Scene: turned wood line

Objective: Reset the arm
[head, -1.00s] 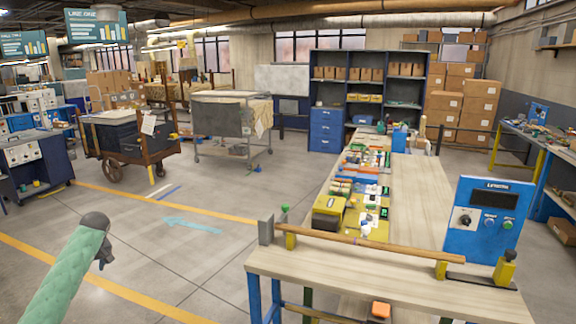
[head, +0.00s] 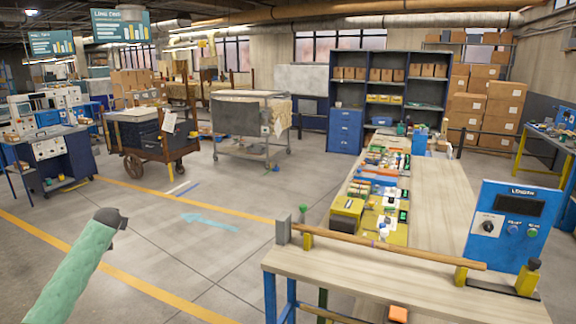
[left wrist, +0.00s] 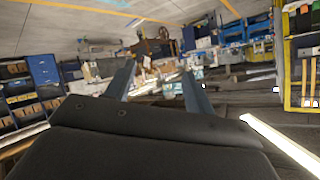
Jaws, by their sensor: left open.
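My left arm, in a green sleeve, comes in at the lower left of the head view. Its dark gripper (head: 122,222) is held out over the open floor, left of the workbench and apart from it. In the left wrist view the two fingers of the gripper (left wrist: 160,85) stand well apart with nothing between them. My right gripper is in neither view. A wooden rod (head: 390,250) lies across the front of the workbench (head: 350,273), between end stops, beside a blue panel with a dial and buttons (head: 507,225).
Several tools and small boxes (head: 375,190) cover the bench's left side. A wooden cart (head: 150,140) and a grey covered trolley (head: 250,125) stand farther back. A dark shelf (head: 388,95) is behind the bench. The floor (head: 200,260) around my left gripper is clear.

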